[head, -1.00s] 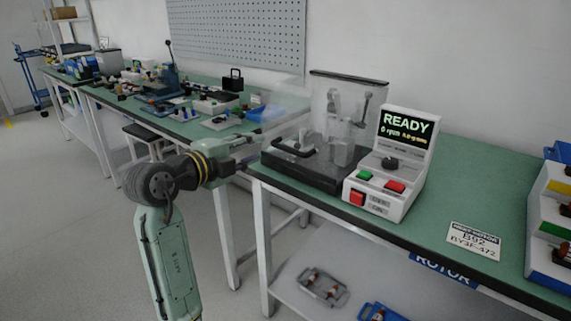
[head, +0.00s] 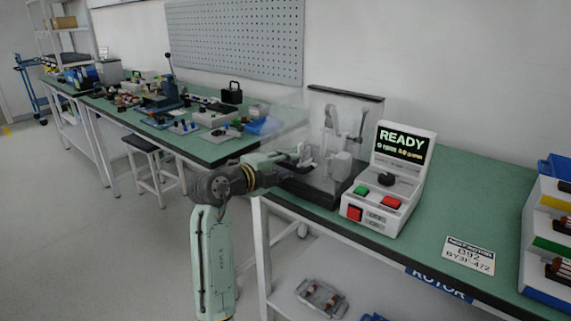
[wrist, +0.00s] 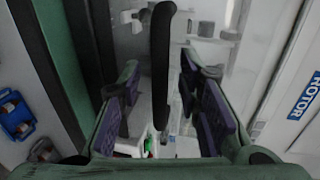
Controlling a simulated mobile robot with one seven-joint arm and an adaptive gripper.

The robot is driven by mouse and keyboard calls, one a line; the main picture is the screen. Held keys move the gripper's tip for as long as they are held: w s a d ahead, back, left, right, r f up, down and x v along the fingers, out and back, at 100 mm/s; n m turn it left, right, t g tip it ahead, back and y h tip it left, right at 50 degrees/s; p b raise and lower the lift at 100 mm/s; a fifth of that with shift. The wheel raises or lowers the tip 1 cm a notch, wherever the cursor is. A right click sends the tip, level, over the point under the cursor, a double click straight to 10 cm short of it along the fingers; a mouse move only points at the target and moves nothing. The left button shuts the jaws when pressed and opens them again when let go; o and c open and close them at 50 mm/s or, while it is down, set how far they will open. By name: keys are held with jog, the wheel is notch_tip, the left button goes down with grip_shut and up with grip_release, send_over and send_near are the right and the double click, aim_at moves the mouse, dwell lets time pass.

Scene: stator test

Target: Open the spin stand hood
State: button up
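The spin stand (head: 322,197) sits on the green bench with a dark base and a clear hood (head: 345,105) that has a dark top edge. The hood's clear walls are faint, so its exact position is hard to tell. My gripper (head: 303,155) is at the left front of the stand and covers the hood handle in the head view. In the wrist view the black bar handle (wrist: 161,65) runs between the two purple-padded fingers of my gripper (wrist: 160,75). The fingers are spread, with a gap on both sides of the bar.
The control box (head: 387,185) beside the stand reads READY and has green and red buttons. A label plate (head: 469,255) lies on the bench (head: 430,222). A part rack (head: 547,235) stands far right. Another cluttered bench (head: 205,148) is behind on the left.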

grip_shut()
dwell(0.3)
dwell(0.6)
